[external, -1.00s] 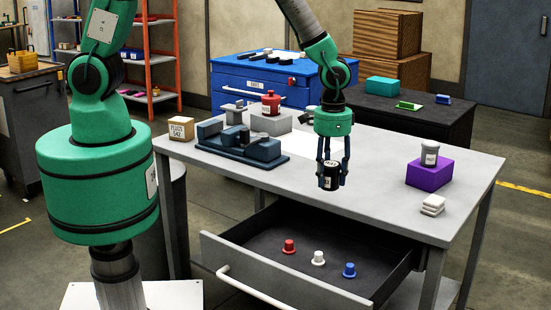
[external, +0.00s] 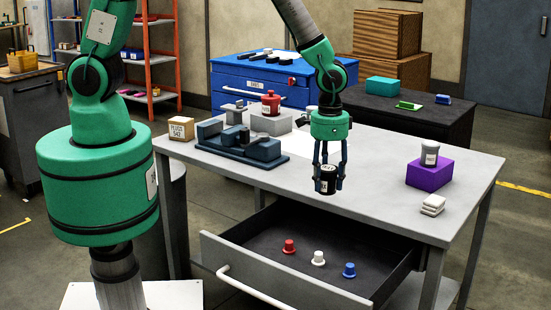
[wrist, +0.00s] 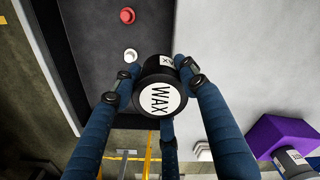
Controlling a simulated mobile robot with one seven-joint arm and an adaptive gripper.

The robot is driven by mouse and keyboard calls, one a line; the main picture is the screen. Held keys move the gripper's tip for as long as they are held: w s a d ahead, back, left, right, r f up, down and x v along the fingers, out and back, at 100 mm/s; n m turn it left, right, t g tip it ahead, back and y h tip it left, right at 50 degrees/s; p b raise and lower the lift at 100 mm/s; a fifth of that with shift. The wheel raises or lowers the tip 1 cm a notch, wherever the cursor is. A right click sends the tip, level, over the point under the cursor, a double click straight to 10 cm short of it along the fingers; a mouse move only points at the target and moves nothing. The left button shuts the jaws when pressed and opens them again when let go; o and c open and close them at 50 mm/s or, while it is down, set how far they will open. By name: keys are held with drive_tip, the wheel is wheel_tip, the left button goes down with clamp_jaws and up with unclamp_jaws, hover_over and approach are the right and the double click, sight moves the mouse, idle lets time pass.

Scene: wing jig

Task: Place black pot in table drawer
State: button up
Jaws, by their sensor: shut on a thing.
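The black pot (external: 326,181) is held upright by my gripper (external: 328,184) near the table's front edge, above the tabletop or the drawer's back edge; I cannot tell which. In the wrist view the pot (wrist: 159,94) has a white lid label reading WAX, and the fingers of my gripper (wrist: 156,88) close around it. The table drawer (external: 262,276) is pulled open below. It holds a red knob-like piece (external: 289,246), a white one (external: 318,258) and a blue one (external: 349,270). In the wrist view, the dark drawer floor (wrist: 100,45) shows left of the pot.
On the table (external: 375,160) are a purple block (external: 428,174) with a grey pot (external: 430,153) on it, white slabs (external: 433,205), a blue fixture (external: 240,147), a red pot (external: 271,103) on a grey block and a tan box (external: 181,129). The drawer's rear floor is clear.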

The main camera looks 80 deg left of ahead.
sight(291, 264)
drive_tip(key=s+d+f+m+b, duration=0.2)
drive_tip(key=s+d+f, duration=0.1)
drive_tip(key=s+d, duration=0.3)
drive_tip(key=s+d+f+m+b, duration=0.2)
drive_tip(key=s+d+f, duration=0.2)
drive_tip(key=d, duration=0.3)
drive_tip(key=shift+s+d+f, duration=0.25)
drive_tip(key=shift+s+d, duration=0.15)
drive_tip(key=shift+s, duration=0.5)
drive_tip(key=shift+f+b, duration=0.15)
drive_tip(key=shift+b, duration=0.15)
drive_tip(key=shift+f+b, duration=0.7)
drive_tip(key=shift+f, duration=2.3)
drive_tip(key=shift+f+b, duration=0.45)
drive_tip(key=shift+f, duration=1.4)
drive_tip(key=shift+f, duration=0.15)
drive_tip(key=o, duration=1.2)
drive_tip(key=shift+o, duration=0.2)
